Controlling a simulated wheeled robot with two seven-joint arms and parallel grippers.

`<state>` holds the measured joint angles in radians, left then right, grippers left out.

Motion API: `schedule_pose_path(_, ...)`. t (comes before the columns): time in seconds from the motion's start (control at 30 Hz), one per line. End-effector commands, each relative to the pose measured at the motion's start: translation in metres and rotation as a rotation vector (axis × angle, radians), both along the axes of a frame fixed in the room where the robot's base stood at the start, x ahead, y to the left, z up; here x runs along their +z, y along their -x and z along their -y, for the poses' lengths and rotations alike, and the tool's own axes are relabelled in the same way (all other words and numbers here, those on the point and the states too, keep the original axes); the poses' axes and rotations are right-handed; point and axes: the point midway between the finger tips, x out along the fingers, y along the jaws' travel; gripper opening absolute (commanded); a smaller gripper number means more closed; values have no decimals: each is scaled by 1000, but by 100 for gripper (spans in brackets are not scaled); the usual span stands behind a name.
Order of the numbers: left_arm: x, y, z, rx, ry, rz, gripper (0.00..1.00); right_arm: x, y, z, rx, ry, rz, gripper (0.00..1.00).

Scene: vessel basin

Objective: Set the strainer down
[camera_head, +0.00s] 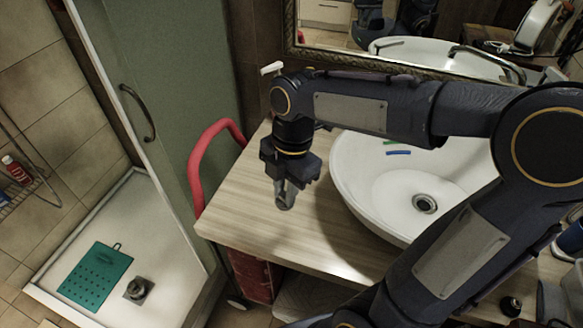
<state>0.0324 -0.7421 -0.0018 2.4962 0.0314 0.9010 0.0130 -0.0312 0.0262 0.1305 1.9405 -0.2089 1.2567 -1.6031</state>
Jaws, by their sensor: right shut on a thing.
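My right gripper (284,192) points down over the wooden countertop (240,205), left of the white basin. It is shut on a small grey metal piece, the strainer (285,203), which shows only partly at the fingertips. I cannot tell from this view whether the strainer touches the countertop. My left gripper is not in view.
The white basin (385,195) has a drain (424,204) and small green and blue strips inside. A red rail (194,165) stands at the counter's left edge. A shower tray with a green mat (95,275) lies beyond. The counter's front left is clear.

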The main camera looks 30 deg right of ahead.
Motion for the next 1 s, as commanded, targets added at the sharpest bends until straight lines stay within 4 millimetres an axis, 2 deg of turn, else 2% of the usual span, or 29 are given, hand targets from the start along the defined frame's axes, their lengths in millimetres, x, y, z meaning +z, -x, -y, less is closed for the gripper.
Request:
schedule_pose_path(0.07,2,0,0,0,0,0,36,0,-1,3,32,0,-2,0)
schedule_pose_path(0.17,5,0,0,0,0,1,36,-6,-14,12,41,0,-4,0)
schedule_pose_path(0.43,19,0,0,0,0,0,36,-35,-69,50,38,0,-4,0)
schedule_pose_path(0.6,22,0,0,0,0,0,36,-69,-91,66,39,1,-6,0)
schedule_pose_path(0.77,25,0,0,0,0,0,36,-87,-104,75,41,0,-1,0)
schedule_pose_path(0.93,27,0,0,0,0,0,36,-99,-111,80,39,0,-2,0)
schedule_pose_path(1.0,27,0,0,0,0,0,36,-110,-111,80,40,0,-4,0)
